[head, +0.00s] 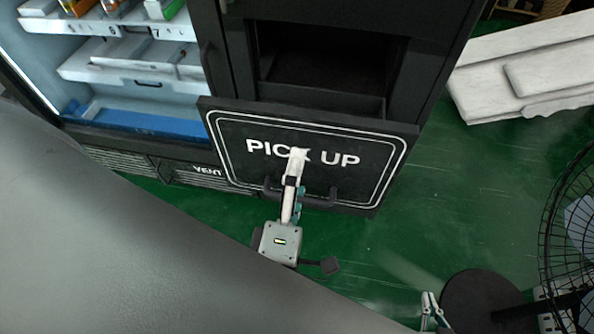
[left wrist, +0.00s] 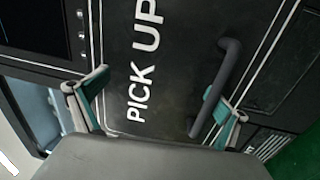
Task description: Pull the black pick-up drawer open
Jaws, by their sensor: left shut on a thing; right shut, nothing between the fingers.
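The black pick-up drawer (head: 225,140) has a white-outlined front reading PICK UP. Its front stands out from the cabinet below a dark recess; how far it is drawn out is hard to tell. Its black bar handle (head: 325,199) is low on the front. My left gripper (head: 297,183) is at the handle, one finger above it and one below, and is shut on it. In the left wrist view the handle (left wrist: 229,65) runs between the teal-padded fingers, nearer the right one; contact is unclear. My right gripper (head: 430,308) is shut and empty at the bottom edge, away from the drawer.
A lit vending cabinet (head: 120,120) with shelves adjoins on the left. A black wire fan (head: 575,220) with a round base (head: 485,300) stands at the right. A white bench-like piece (head: 530,70) is at upper right. Green floor (head: 450,190) is clear between them.

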